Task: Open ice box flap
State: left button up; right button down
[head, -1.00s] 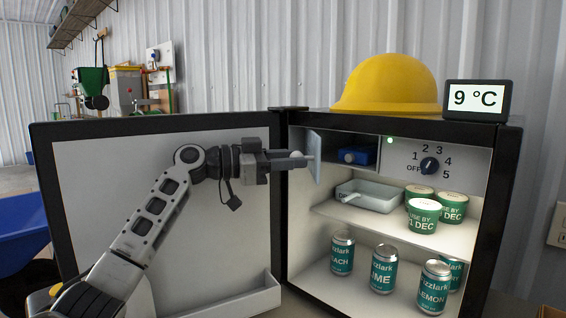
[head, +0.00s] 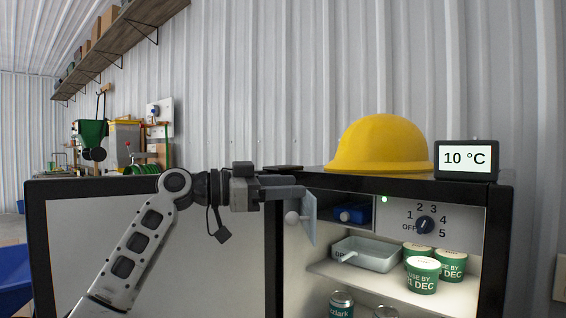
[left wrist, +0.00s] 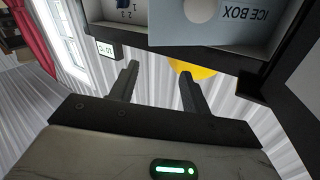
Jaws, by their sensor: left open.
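The ice box flap (head: 309,218) is a pale blue panel with a round white knob (head: 292,217), at the upper left inside the small fridge (head: 400,188). It stands swung out, and a blue thing (head: 352,213) shows in the compartment beside it. In the left wrist view the flap (left wrist: 225,35) reads "ICE BOX" upside down, with its knob (left wrist: 200,8) at the top edge. My left gripper (head: 290,190) is open and empty, just above the knob and apart from it. Its two spread fingers (left wrist: 158,75) show in the wrist view. My right gripper is out of view.
The fridge door (head: 150,225) stands open at left, behind my left arm. A yellow hard hat (head: 380,145) and a display reading 10 °C (head: 465,158) sit on top. A tray (head: 366,256), green tubs (head: 422,275) and cans (head: 341,303) fill the shelves.

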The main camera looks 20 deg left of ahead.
pick_arm(q)
jog(key=s+d+r, duration=0.4)
jog(key=s+r, duration=0.1)
jog(key=s, duration=0.4)
jog(key=shift+s+r+b, duration=0.3)
jog(key=shift+r+b, duration=0.05)
jog(key=shift+b, duration=0.05)
jog(key=shift+d, duration=0.1)
